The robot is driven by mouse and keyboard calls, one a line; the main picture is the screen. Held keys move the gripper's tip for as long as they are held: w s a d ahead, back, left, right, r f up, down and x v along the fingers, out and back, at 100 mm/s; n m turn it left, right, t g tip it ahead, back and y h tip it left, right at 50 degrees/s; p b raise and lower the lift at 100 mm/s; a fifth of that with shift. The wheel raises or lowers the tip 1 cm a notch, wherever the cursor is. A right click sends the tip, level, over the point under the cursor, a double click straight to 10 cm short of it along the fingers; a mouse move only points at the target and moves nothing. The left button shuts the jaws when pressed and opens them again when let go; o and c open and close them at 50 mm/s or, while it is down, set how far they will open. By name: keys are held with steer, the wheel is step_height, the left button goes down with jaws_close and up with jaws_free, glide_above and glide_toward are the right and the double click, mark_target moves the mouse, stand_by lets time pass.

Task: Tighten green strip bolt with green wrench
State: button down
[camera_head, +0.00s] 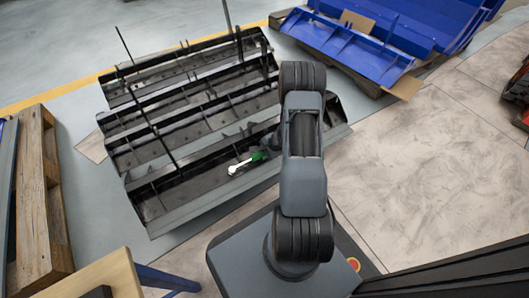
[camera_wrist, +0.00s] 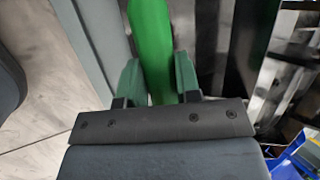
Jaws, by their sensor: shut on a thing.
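The green wrench (camera_head: 258,156) is in my gripper, over the front part of a black slatted metal carrier (camera_head: 190,204). Its white or silver head (camera_head: 237,168) points left in the head view. In the wrist view the green handle (camera_wrist: 152,45) runs up between the two fingers of my gripper (camera_wrist: 158,82), which are shut on it. The wrench head is outside the wrist view. I cannot make out the green strip bolt in either view. Whether the wrench head touches the carrier cannot be told.
A wooden pallet (camera_head: 42,190) stands at the left. A blue metal carrier (camera_head: 345,45) lies at the back right. A wooden table corner (camera_head: 95,280) is at the front left. Thin dark rods rise from the black carrier. The floor at the right (camera_head: 430,160) is clear.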

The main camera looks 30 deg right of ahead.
steer(key=shift+w+f, duration=0.1)
steer(key=shift+f, duration=0.3)
stand_by(1.0)
steer(key=c, duration=1.4)
jaws_free()
jaws_close()
